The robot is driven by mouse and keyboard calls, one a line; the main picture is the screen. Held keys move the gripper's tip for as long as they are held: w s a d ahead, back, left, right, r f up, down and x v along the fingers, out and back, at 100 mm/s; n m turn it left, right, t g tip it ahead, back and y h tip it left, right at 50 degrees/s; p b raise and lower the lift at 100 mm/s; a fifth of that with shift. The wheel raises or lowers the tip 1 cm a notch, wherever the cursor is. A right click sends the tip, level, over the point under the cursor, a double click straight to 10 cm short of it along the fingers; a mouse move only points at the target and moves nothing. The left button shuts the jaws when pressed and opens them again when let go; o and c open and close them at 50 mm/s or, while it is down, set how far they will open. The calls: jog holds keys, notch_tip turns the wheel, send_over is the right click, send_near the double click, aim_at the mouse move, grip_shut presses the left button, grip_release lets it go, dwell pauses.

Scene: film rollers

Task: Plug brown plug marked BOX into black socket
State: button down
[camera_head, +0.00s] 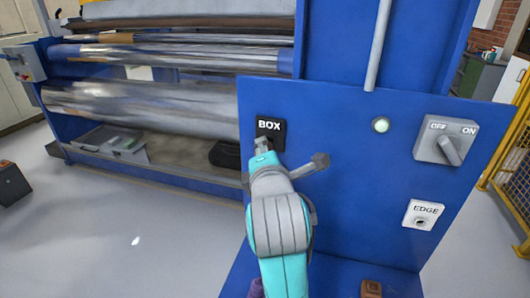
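The black socket (277,124), labelled BOX, is on the front of the blue panel, at its upper left. My gripper (263,146) is at the end of my teal and grey arm, in front of the lower part of this socket and covering some of it. Whether it touches the socket cannot be told. A grey jointed part of it sticks out to the right. The arm hides the fingers in part, and no held thing can be made out. A small brown block (371,288), possibly the brown plug, is at the bottom edge, cut off by the frame; no marking is readable.
The blue panel (345,190) also carries a white EDGE socket (423,214), a grey OFF/ON rotary switch (447,141) and a round light (380,125). Large metal rollers (140,105) stand behind at left. A yellow fence (515,150) is at far right.

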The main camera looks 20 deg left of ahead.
jog(key=shift+w, duration=0.6)
jog(key=c, duration=0.8)
grip_release()
